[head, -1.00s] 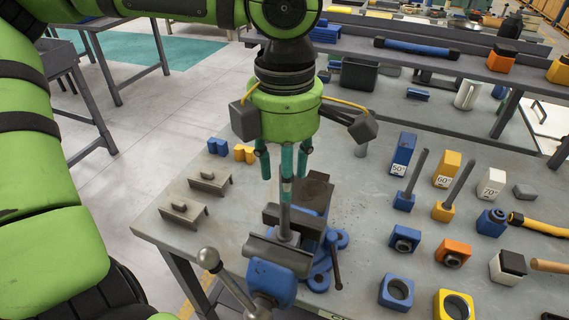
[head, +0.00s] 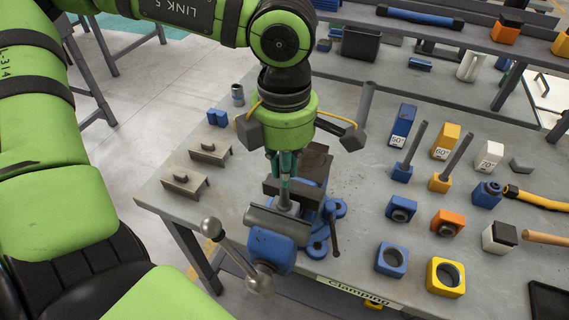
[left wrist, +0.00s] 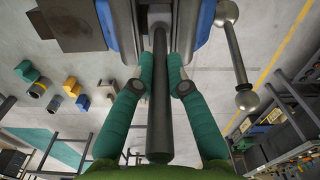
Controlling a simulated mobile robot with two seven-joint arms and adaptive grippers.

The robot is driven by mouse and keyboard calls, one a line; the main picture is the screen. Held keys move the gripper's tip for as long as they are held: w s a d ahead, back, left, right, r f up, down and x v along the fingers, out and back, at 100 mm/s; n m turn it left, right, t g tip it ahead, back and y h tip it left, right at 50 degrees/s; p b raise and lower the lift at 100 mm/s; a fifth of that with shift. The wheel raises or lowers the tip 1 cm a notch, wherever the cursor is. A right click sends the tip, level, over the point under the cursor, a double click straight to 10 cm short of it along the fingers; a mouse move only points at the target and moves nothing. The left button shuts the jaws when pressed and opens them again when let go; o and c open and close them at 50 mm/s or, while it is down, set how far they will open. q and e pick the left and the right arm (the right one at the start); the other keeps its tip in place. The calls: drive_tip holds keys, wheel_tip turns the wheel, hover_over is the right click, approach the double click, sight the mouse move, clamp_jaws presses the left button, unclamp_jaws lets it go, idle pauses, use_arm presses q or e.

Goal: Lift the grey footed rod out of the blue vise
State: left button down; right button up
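The blue vise (head: 270,247) stands at the front edge of the grey workbench, with dark grey jaws and a ball-ended handle. In the left wrist view the rod (left wrist: 160,115) runs between the fingers, and the fingertips (left wrist: 160,62) press close against both sides. The vise also shows at the top of that view (left wrist: 204,25). My right gripper is not in view.
The vise handle (head: 232,258) sticks out at the front left. Two grey clamp-like blocks (head: 185,184) lie to the left. Blue, orange and yellow blocks, some with rods (head: 415,143), fill the right side. A shelf (head: 460,62) runs along the back.

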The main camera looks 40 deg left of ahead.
use_arm(q)
drive_tip(key=shift+w+r+b, duration=0.1)
drive_tip(key=shift+w+b, duration=0.2)
drive_tip(key=shift+w, duration=0.1)
idle(0.4)
drive_tip(key=shift+r+p, duration=2.1)
drive_tip(key=shift+r, duration=1.7)
